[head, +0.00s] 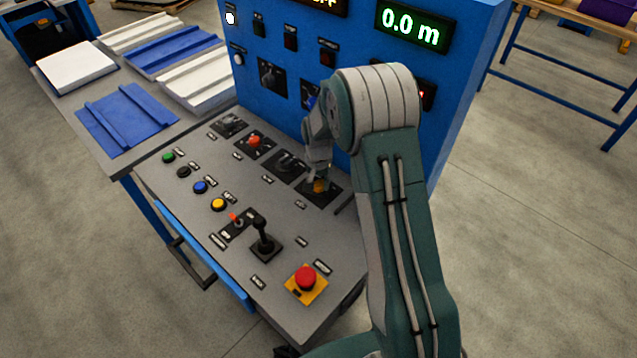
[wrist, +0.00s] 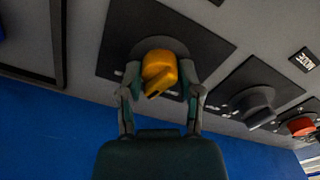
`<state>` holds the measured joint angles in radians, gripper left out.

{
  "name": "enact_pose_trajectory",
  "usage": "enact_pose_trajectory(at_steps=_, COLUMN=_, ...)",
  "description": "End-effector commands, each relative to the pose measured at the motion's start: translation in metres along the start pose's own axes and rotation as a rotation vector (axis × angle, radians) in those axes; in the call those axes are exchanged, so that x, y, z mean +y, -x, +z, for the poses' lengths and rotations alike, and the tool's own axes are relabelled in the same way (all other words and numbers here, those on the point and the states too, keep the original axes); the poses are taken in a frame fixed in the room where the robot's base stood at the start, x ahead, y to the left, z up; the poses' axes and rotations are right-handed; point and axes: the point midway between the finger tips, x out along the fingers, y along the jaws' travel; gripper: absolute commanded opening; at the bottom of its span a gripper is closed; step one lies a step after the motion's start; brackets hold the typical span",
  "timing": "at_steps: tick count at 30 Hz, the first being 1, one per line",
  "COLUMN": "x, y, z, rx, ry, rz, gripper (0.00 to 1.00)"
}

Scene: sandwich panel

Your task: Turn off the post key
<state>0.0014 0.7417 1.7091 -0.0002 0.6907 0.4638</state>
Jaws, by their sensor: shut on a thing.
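The yellow key knob (wrist: 159,72) sits on a dark square plate at the back right of the grey console top. It also shows in the head view (head: 319,187), partly covered by my gripper. My gripper (wrist: 161,90) has one finger on each side of the yellow knob and is shut on it. In the wrist view the knob's raised grip bar lies tilted between the fingertips. In the head view my gripper (head: 319,174) reaches down to the panel from the right. I cannot read the label by the knob.
A dark rotary knob (head: 288,162) and a red knob (head: 255,141) stand in the same row. Nearer are coloured buttons, a black joystick (head: 263,238) and a red emergency stop (head: 305,278). The blue upright panel (head: 300,60) rises close behind.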

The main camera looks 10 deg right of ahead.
Motion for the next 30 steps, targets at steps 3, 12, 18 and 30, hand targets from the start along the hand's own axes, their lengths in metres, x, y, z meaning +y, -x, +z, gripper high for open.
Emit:
enact_pose_trajectory(at_steps=3, x=-0.0008, y=-0.0017, z=-0.0002, rx=0.002, ry=0.112, rz=-0.001, gripper=0.0)
enact_pose_trajectory(at_steps=12, x=-0.0008, y=-0.0017, z=-0.0001, rx=0.002, ry=0.397, rz=-0.001, gripper=0.0)
enact_pose_trajectory(at_steps=18, x=-0.0008, y=-0.0018, z=0.0, rx=0.002, ry=0.586, rz=-0.001, gripper=0.0)
enact_pose_trajectory(at_steps=30, x=-0.0008, y=-0.0017, z=0.0, rx=0.001, ry=0.907, rz=-0.001, gripper=0.0)
